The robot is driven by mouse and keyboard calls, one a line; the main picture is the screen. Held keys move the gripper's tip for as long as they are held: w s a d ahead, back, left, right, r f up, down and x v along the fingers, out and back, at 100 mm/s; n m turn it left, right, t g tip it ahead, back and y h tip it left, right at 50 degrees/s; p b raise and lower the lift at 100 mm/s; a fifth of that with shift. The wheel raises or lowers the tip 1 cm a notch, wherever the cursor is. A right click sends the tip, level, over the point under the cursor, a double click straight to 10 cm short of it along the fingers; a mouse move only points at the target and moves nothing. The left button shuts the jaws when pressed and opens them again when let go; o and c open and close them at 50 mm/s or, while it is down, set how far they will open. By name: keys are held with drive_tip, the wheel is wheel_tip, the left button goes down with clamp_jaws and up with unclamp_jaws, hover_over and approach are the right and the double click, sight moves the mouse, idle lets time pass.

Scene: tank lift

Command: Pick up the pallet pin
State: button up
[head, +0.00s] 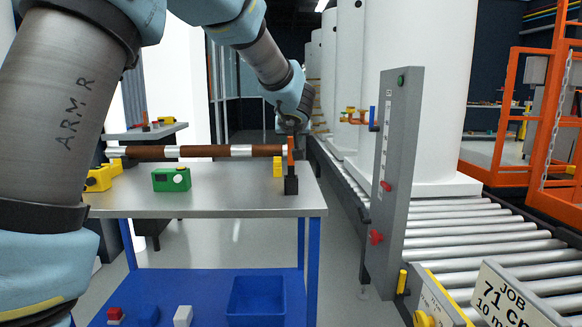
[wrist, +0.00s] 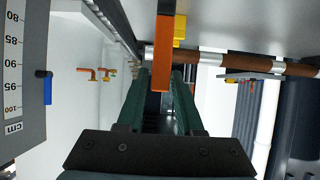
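No part carries a label as the pallet pin, so I cannot tell for certain which it is. A brown and silver banded rod (head: 205,152) lies level above the grey table; it also shows in the wrist view (wrist: 255,64). At its right end an orange upright piece (head: 291,148) rises from a black block (head: 291,185). In the wrist view this orange piece (wrist: 163,50) reaches toward the gap between my fingers. My gripper (wrist: 162,78) is open, its two dark green fingers apart. In the head view it is near the rod's right end, its fingertips unclear.
The grey table (head: 230,202) holds a green box (head: 171,179) and yellow blocks. A grey scale post (head: 397,150) with red knobs stands right of it, beside the roller conveyor (head: 470,235). A short yellow pin (head: 402,281) stands near the job sign (head: 505,298).

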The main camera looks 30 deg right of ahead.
clamp_jaws()
idle(1.0)
